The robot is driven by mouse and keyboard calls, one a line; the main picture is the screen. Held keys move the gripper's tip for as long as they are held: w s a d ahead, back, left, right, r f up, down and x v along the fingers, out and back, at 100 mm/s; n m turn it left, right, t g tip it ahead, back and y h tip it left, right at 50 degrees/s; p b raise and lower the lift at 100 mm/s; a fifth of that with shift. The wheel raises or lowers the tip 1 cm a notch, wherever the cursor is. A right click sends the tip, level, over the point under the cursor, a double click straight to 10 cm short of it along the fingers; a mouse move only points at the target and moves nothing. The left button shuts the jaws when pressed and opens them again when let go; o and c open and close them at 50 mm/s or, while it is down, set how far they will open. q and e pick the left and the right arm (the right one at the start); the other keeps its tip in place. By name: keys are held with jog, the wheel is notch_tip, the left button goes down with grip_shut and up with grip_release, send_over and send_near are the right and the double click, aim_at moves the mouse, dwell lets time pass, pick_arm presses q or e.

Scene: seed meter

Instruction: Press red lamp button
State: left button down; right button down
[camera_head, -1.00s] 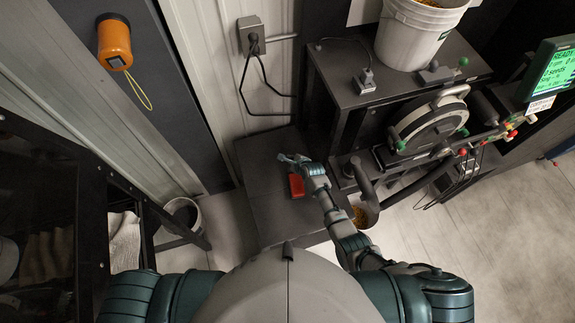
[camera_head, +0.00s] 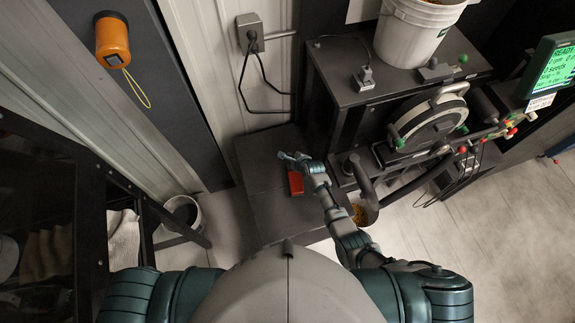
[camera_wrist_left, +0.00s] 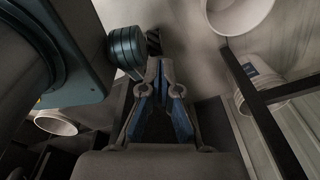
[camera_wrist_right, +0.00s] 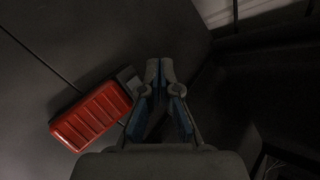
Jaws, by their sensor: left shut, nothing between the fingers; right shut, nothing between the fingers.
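The red lamp (camera_head: 296,184) lies on the dark low table. In the right wrist view the lamp (camera_wrist_right: 90,117) shows a ribbed red body with a dark grey end that faces my gripper. I cannot make out a separate button on it. My right gripper (camera_head: 284,156) is shut and empty, just beyond the lamp's far end in the head view. In the right wrist view its fingertips (camera_wrist_right: 160,66) are beside the lamp's dark end; whether they touch it I cannot tell. My left gripper (camera_wrist_left: 160,64) is shut and empty; it is out of the head view.
The dark table (camera_head: 270,215) is bare around the lamp. The seed meter (camera_head: 430,125) and a white bucket (camera_head: 412,38) stand to the right. An orange lantern (camera_head: 113,42) hangs on the wall at upper left. A small bin (camera_head: 182,212) stands left of the table.

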jog(key=shift+d, duration=0.25)
jog(key=shift+a, duration=0.15)
